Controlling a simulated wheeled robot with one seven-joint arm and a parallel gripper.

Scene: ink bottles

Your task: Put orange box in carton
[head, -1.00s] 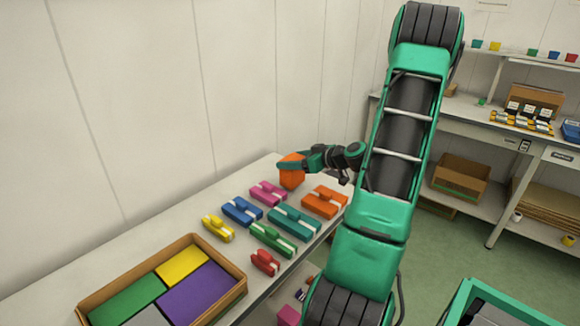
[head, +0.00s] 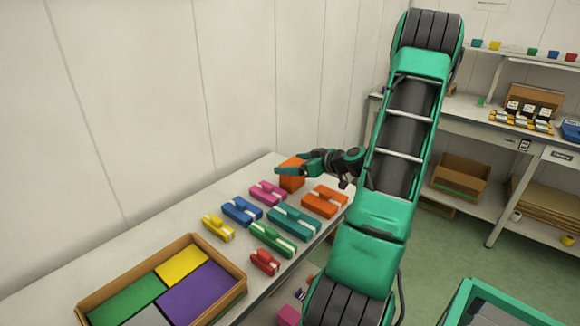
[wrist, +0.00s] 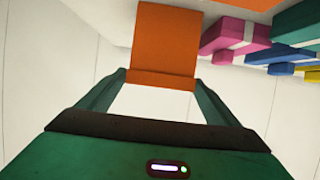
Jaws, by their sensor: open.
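The orange box (head: 291,182) stands upright on the far end of the white table, near the wall. My gripper (head: 287,168) is open beside its upper part, and a finger hides some of the box. In the wrist view the orange box (wrist: 164,45) lies between and beyond the spread fingertips (wrist: 160,80), with a gap at the left finger; contact at the right finger cannot be told. The open brown carton (head: 238,291) lies at the table's near left end and holds green, yellow and purple blocks, with a grey patch at its near edge.
Several striped packs stand between box and carton: a wide orange one (head: 324,202), pink (head: 268,192), blue (head: 241,211), teal (head: 294,221), green (head: 273,239), yellow (head: 218,228) and red (head: 265,263). A workbench (head: 470,122) stands at the right.

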